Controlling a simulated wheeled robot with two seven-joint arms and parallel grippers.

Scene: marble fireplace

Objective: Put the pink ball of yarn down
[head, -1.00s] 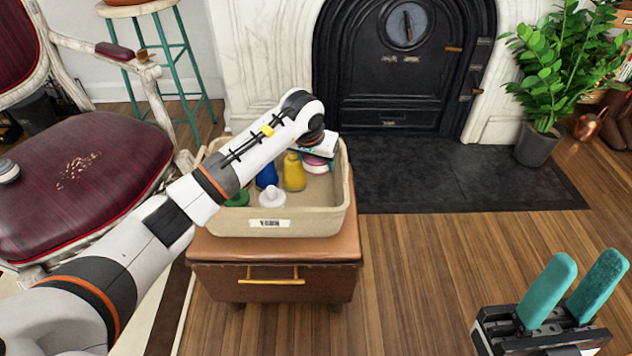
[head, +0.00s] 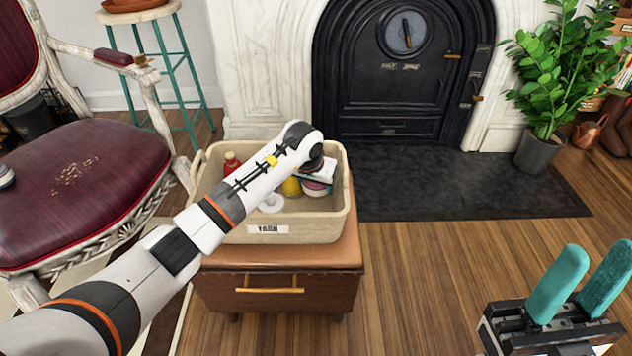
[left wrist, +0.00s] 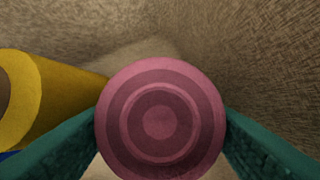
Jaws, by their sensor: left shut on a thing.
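The pink ball of yarn (left wrist: 160,120) shows as a round, ringed end between the two teal fingers of my left gripper (left wrist: 160,135), which is shut on it. In the head view the pink yarn (head: 316,188) is inside the beige basket (head: 318,229), at its right side, under my left gripper (head: 318,172). The left fingers are mostly hidden there. Whether the yarn touches the basket's bottom, I cannot tell. My right gripper (head: 575,290) is open and empty at the lower right, with its teal fingers apart.
In the basket a yellow yarn (left wrist: 60,95) lies left of the pink one; a red item (head: 232,162) and a white one (head: 271,202) also show. The basket stands on a brown leather drawer stool (head: 335,285). A red chair (head: 75,190) is left, the fireplace (head: 400,80) behind.

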